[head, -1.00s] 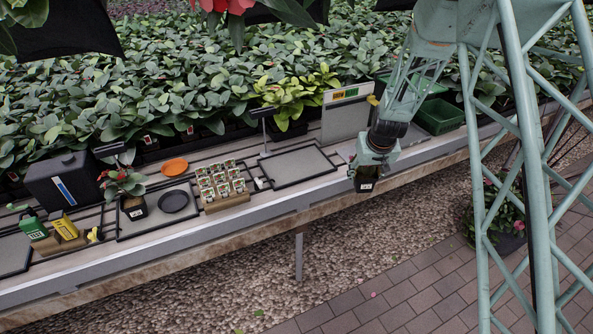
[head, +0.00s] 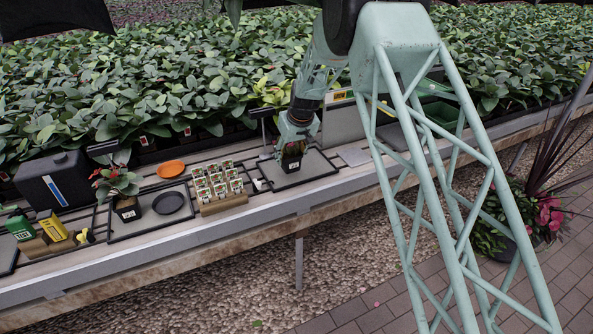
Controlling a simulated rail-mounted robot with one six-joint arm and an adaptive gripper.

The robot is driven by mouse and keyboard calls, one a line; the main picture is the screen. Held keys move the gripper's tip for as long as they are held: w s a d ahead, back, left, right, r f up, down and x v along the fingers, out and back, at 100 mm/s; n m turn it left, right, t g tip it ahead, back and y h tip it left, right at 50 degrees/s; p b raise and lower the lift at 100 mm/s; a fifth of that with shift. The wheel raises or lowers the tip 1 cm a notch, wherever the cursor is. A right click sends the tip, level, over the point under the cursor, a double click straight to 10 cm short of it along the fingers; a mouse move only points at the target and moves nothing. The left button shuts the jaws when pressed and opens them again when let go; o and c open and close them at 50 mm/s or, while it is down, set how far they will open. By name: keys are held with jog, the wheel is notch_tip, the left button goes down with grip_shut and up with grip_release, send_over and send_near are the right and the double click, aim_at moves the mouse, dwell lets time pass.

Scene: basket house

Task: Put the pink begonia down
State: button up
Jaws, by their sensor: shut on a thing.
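My gripper (head: 294,142) is shut on a small dark pot (head: 291,163) with a white label and some green leaves, taken as the pink begonia. Its blossoms are mostly hidden by the gripper, so I cannot make out their colour. The pot is upright over the left part of the black-rimmed grey tray (head: 318,174) in the middle of the bench. I cannot tell whether its base touches the tray.
A red-flowered potted plant (head: 120,186) and a dark saucer (head: 168,203) stand on another tray to the left. An orange saucer (head: 170,169), black canister (head: 55,181) and green crate (head: 440,115) are around.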

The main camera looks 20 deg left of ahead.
jog(key=shift+a, duration=0.4)
jog(key=shift+f+b, duration=0.35)
jog(key=shift+f, duration=1.1)
jog(key=shift+f, duration=0.2)
jog(key=o, duration=1)
jog(key=shift+r, duration=0.2)
